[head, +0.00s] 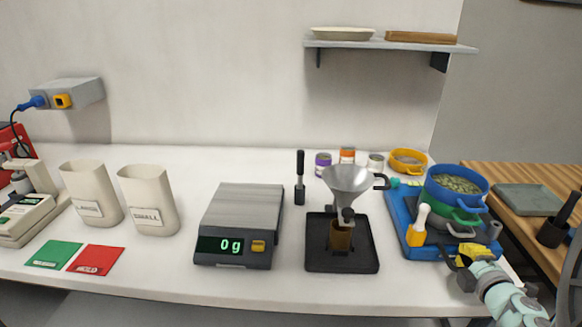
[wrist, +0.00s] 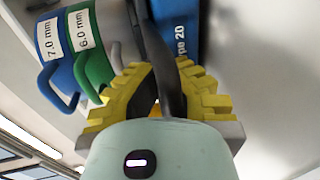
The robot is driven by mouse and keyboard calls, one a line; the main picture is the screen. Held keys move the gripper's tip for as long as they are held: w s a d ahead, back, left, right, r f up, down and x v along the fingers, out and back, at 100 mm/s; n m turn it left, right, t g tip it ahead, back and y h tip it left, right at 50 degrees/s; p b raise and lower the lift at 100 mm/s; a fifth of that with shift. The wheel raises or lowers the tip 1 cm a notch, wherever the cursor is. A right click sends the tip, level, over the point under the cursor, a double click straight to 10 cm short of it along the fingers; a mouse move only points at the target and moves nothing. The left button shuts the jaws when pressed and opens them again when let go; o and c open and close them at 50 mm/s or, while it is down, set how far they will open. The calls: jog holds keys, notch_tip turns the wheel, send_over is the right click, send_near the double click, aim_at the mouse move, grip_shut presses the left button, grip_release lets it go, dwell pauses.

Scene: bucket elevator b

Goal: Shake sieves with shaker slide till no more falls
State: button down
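The sieve stack stands on a blue shaker base (head: 399,222) at the right of the bench. Its top sieve (head: 462,203) is blue and holds greenish beans; the wrist view shows its handle (wrist: 60,70), labelled 7.0 mm. Below it is a green sieve (head: 443,212), whose handle in the wrist view (wrist: 92,58) reads 6.0 mm. A grey part lies lower. My gripper (head: 474,254) is at the base's front right corner. In the wrist view its yellow fingers (wrist: 160,80) flank a dark bar-like handle (wrist: 171,75). Whether they press on it is unclear.
A brush with a yellow handle (head: 417,226) stands at the stack's left. A funnel (head: 348,180) stands over a black tray (head: 320,262). The scale (head: 236,242) reads 0 g. Two beige cups (head: 150,201) stand farther left. A wooden side table (head: 505,175) borders the right.

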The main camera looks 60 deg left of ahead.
jog(key=shift+s, duration=0.1)
jog(key=shift+s+d+f, duration=0.1)
jog(key=shift+s+d, duration=0.7)
jog(key=shift+d, duration=0.3)
jog(key=shift+s+d, duration=0.5)
jog(key=shift+r, duration=0.2)
